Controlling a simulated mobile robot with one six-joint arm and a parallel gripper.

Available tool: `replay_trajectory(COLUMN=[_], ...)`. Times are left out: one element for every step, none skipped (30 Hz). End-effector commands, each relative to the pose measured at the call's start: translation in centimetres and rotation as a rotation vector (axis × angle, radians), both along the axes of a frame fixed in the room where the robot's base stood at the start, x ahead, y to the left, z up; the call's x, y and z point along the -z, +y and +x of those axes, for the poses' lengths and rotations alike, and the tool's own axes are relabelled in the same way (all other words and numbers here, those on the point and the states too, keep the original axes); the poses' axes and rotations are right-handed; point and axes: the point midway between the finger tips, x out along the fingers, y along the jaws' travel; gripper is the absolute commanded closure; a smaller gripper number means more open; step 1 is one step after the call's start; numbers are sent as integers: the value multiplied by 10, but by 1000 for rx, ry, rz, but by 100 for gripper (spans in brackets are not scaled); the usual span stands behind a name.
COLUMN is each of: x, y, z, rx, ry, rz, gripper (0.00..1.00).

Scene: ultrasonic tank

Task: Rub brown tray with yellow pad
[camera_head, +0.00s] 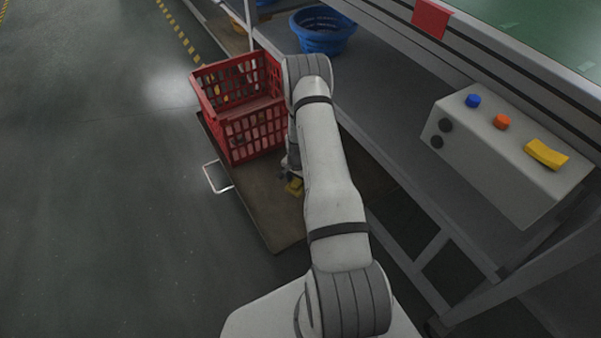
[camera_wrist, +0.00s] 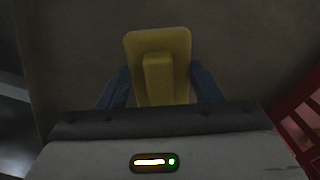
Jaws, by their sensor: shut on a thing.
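The yellow pad (camera_wrist: 177,45) is in the middle of the wrist view, with a raised yellow grip block (camera_wrist: 157,78) on its top. My gripper (camera_wrist: 160,85) is shut on this block, with a blue finger on each side. The head view shows the yellow pad (camera_head: 294,187) low over the brown tray (camera_head: 262,206), mostly hidden by my arm. The brown tray is a flat board and fills most of the wrist view. The pad looks close to its surface; I cannot tell whether they touch.
A red crate (camera_head: 222,130) stands on the far part of the brown tray, and its edge shows at the right of the wrist view. A shelf frame with a blue basket (camera_head: 322,30) and a button box (camera_head: 505,150) stands on the right. The floor on the left is clear.

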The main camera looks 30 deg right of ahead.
Motion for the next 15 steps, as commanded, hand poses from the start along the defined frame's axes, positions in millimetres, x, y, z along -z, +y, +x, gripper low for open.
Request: replay_trajectory(x=[-8, -10, -14, -17, -19, -23, -25, -28, -30, -31, -32, -32, -33, -32, -32], y=[1, 1, 1, 2, 2, 2, 2, 2, 2, 3, 3, 3, 3, 3, 3], z=[0, 0, 0, 1, 1, 1, 1, 1, 1, 1, 1, 1, 1, 1, 1], rx=[-2, -2, -3, -3, -4, -4, -5, -5, -5, -5, -5, -5, -5, -5, -6], ry=[0, 0, 0, 0, 0, 0, 0, 0, 0, 0, 0, 0, 0, 0, 0], rz=[0, 0, 0, 0, 0, 0, 0, 0, 0, 0, 0, 0, 0, 0, 0], gripper=[63, 63, 63, 63, 63, 63, 63, 63, 63, 63, 63, 63, 63, 63, 63])
